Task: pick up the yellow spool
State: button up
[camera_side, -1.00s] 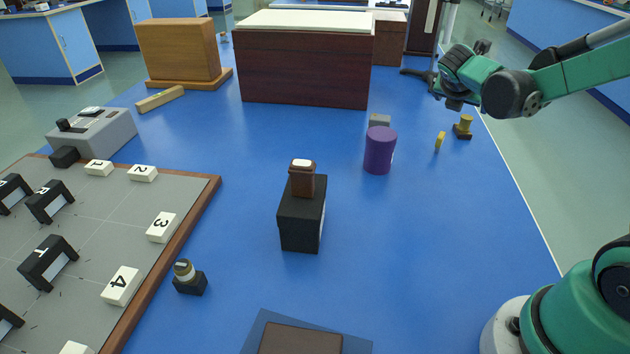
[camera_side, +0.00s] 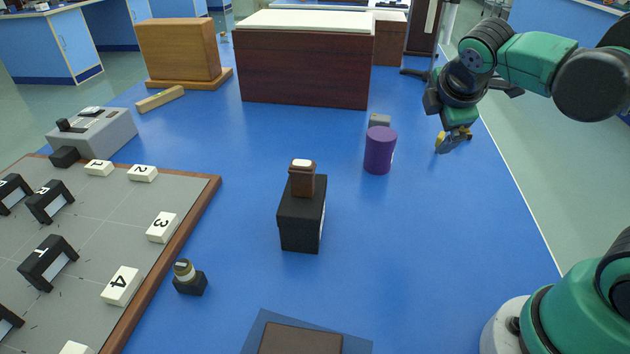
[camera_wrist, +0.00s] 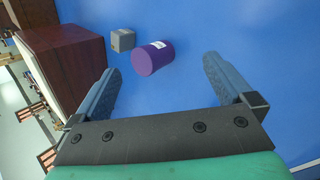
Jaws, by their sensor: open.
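My gripper (camera_side: 450,138) is low over the right side of the blue bench in the side view, pointing down. In the wrist view my gripper (camera_wrist: 159,72) has its two grey fingers wide apart with nothing between them. I cannot tell which is the spool. Neither shows in the wrist view.
A purple cylinder (camera_side: 380,150) and a grey block (camera_side: 379,120) stand left of the gripper. A black block with a brown top (camera_side: 301,218) is mid-bench. A dark wooden box (camera_side: 304,70) is at the back.

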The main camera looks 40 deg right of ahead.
jog(key=s+a+f+m+t+y, duration=0.1)
jog(key=s+a+f+m+y, duration=0.1)
jog(key=a+m+y, duration=0.2)
jog(key=a+m, duration=0.3)
jog(key=m, duration=0.3)
jog(key=shift+a+f+m+t+y, duration=0.15)
jog(key=shift+f+m+t+y, duration=0.05)
jog(key=shift+m+t+y, duration=0.2)
jog(key=shift+s+a+f+m+y, duration=0.15)
jog(key=shift+a+m+y, duration=0.15)
jog(key=shift+a+m, duration=0.35)
jog(key=c, duration=0.3)
jog(key=shift+d, duration=0.2)
jog(key=shift+c, duration=0.2)
